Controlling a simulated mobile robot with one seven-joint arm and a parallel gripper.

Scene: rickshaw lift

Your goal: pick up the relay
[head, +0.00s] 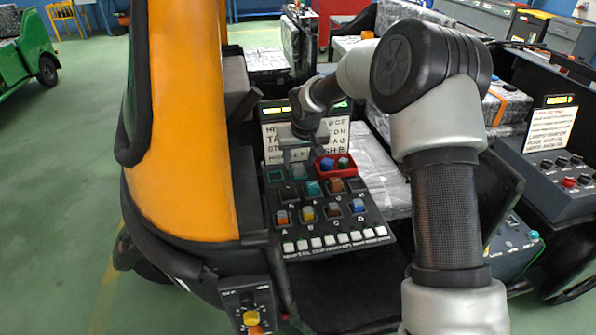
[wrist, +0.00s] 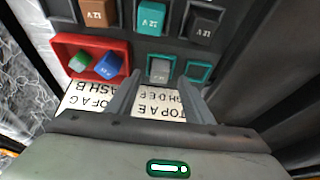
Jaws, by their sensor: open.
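A control panel (head: 320,228) carries several coloured block-like relays in sockets. In the wrist view a grey block (wrist: 159,68), which looks like a relay, sits in a teal-framed socket at the top row, directly ahead of my fingertips. My gripper (wrist: 157,82) is open, with one finger on each side of that block's line. I cannot tell whether the fingers touch it. In the head view my gripper (head: 300,152) is above the panel's far left part and partly hides the block. An empty-looking teal-framed socket (wrist: 198,71) is beside it.
A red tray (head: 336,173) with a green and a blue block stands beside the sockets. Brown (wrist: 98,13), teal (wrist: 151,17) and black (wrist: 206,22) blocks fill the neighbouring row. A lettered sign (head: 273,145) stands behind the panel. An orange post (head: 190,120) rises on the left.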

